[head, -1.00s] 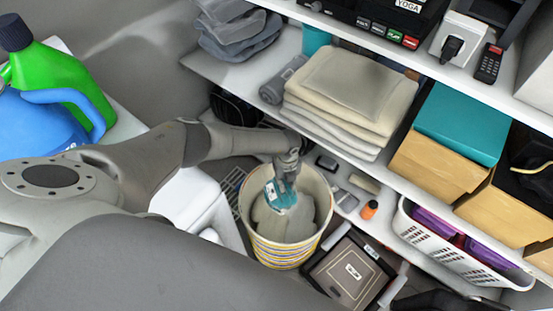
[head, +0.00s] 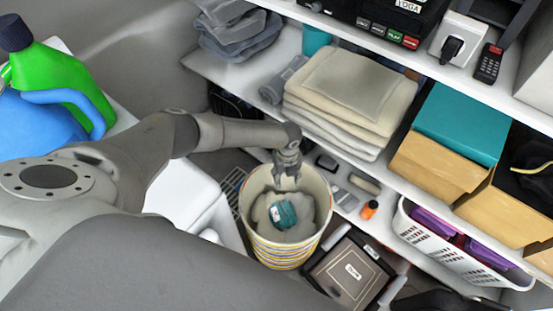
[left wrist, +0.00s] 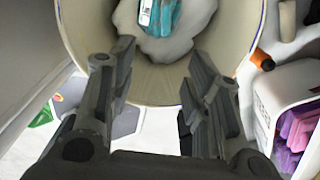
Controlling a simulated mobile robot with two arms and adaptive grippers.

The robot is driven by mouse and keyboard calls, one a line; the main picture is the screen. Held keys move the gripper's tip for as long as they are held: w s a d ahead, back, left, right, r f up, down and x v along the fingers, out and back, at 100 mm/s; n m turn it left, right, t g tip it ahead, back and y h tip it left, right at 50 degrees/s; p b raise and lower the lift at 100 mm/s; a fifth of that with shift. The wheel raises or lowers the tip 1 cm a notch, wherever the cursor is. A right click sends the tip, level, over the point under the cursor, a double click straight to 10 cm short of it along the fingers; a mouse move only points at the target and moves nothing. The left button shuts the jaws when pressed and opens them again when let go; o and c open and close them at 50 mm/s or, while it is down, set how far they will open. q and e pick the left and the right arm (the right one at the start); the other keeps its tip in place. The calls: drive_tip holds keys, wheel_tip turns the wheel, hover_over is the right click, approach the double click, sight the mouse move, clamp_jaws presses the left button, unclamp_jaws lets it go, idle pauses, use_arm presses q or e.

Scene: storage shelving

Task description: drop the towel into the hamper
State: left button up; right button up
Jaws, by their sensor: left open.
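The teal towel (head: 283,213), with a white label on it, lies inside the hamper on a pale grey cloth (head: 297,233). It also shows in the left wrist view (left wrist: 166,14), at the top edge. The hamper (head: 280,251) is a round cream bin with yellow and dark stripes, standing upright; its pale inner wall shows in the left wrist view (left wrist: 150,85). My left gripper (head: 286,184) is open and empty over the hamper's far rim, above and apart from the towel. Its spread fingers show in the left wrist view (left wrist: 158,62). My right gripper is not seen.
A shelf behind the hamper holds folded beige towels (head: 347,95). A white basket (head: 440,248) with purple things stands at the right. A dark framed box (head: 350,275) is right of the hamper. A green bottle (head: 62,82) stands at the left.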

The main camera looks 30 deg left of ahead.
use_arm(q)
wheel_tip(320, 180, up, 9)
idle(0.4)
idle(0.4)
